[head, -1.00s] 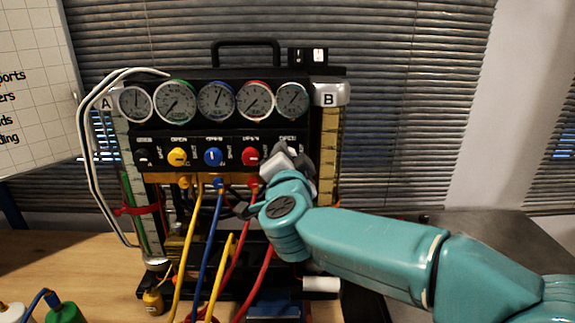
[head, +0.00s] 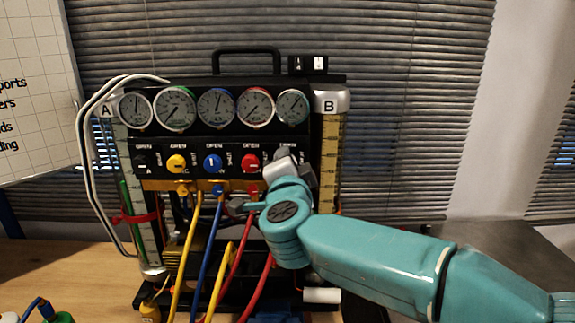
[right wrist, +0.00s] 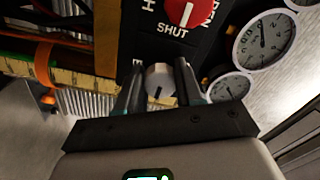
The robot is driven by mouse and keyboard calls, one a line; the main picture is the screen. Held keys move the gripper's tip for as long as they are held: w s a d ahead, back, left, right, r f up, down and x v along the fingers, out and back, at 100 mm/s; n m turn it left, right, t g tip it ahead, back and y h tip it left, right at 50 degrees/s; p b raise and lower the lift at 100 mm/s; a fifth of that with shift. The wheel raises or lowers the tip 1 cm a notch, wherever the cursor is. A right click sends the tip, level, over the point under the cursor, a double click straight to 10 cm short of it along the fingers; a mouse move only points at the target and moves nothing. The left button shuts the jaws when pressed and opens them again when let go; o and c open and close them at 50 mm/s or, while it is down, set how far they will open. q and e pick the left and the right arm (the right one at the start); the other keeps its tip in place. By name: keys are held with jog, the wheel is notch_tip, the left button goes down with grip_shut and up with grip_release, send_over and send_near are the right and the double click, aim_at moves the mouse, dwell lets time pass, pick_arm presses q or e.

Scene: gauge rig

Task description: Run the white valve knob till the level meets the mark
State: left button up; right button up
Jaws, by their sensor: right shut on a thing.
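The white valve knob (right wrist: 160,80) is at the right end of the valve row; it carries a dark pointer line. My right gripper (right wrist: 160,88) is shut around it, one finger on each side. In the head view my right gripper (head: 290,165) hides most of this knob. Measuring column A (head: 148,235) stands at the rig's left with a green strip and a red band (head: 134,217) around it. Measuring column B (head: 328,165) stands at the right and looks yellow. I cannot make out the liquid level in either. My left gripper is not in view.
Yellow, blue and red knobs (head: 250,161) sit left of the white one, with round gauges (head: 217,104) above. Yellow, blue and red hoses (head: 211,255) hang in front of the rig. The wooden bench (head: 60,265) has free room at left.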

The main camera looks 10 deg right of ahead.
jog(key=o, duration=1)
jog(key=shift+o, duration=0.2)
jog(key=s+a+b, duration=0.2)
jog(key=s+a, duration=0.1)
jog(key=s, duration=1.3)
jog(key=shift+a, duration=0.1)
